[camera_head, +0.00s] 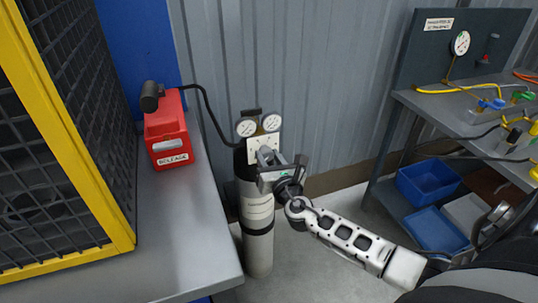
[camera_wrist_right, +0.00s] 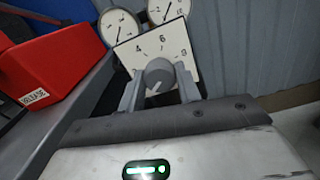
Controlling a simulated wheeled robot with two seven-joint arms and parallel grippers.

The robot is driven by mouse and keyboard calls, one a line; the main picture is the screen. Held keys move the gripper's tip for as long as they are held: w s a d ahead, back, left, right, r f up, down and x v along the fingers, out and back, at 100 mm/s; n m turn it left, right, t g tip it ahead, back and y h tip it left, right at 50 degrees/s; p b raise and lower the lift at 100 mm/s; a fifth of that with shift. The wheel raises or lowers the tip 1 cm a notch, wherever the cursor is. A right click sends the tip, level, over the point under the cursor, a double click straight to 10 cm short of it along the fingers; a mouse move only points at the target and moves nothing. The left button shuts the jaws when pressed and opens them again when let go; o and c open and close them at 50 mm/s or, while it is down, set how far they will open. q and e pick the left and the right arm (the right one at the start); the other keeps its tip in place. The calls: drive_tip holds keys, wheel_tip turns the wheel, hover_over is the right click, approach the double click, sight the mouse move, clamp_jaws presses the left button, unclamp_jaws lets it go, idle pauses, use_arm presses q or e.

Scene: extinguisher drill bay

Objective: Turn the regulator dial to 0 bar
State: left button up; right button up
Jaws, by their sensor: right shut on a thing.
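The regulator dial is a grey round knob (camera_wrist_right: 159,72) on a white square plate with printed numbers; 4, 6 and one more at the right show. The plate (camera_head: 263,142) sits at the top of a pale cylinder (camera_head: 258,215) with a dark upper part. My right gripper (camera_wrist_right: 160,88) is shut on the knob, one finger on each side. In the head view the right gripper (camera_head: 268,162) hides the knob. A pale mark shows low on the knob; the lower scale is hidden by the gripper. My left gripper is not in view.
Two round gauges (camera_head: 246,128) (camera_head: 271,122) stand above the plate. A red box labelled RELEASE (camera_head: 167,130) with a black hose sits on the grey counter (camera_head: 180,235) at left. A yellow-framed mesh cage (camera_head: 75,140) is far left. A bench (camera_head: 470,115) with hoses stands at right.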

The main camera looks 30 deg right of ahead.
drive_tip(key=shift+n, duration=0.9)
drive_tip(key=shift+p, duration=0.3)
drive_tip(key=o, duration=1)
drive_tip(key=shift+c, duration=0.2)
drive_tip(key=b+v, duration=0.1)
drive_tip(key=v, duration=1.5)
